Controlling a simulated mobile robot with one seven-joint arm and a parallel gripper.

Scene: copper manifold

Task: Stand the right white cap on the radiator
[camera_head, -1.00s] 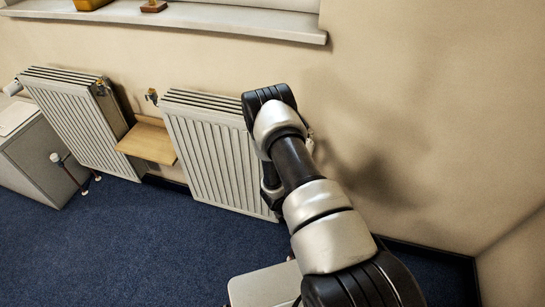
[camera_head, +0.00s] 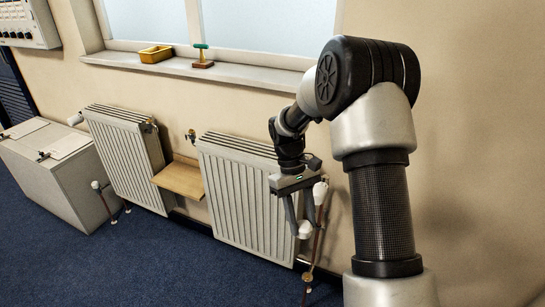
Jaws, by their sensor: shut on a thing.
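Two cream ribbed radiators hang on the wall: the left one (camera_head: 128,155) and the right one (camera_head: 240,200). My gripper (camera_head: 303,228) points down in front of the right end of the right radiator. Its fingers are closed around a small white cap (camera_head: 304,231), held low beside the copper pipe. Another white piece (camera_head: 320,191) shows at the upper right beside my gripper; whether it is a cap or a valve head is unclear.
A wooden shelf (camera_head: 180,180) sits between the radiators. A copper pipe (camera_head: 316,245) runs down right of my gripper. The windowsill (camera_head: 190,68) holds a yellow tray (camera_head: 156,54) and a green-topped stamp (camera_head: 202,55). A grey box (camera_head: 55,175) stands left. The blue carpet (camera_head: 170,265) is open.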

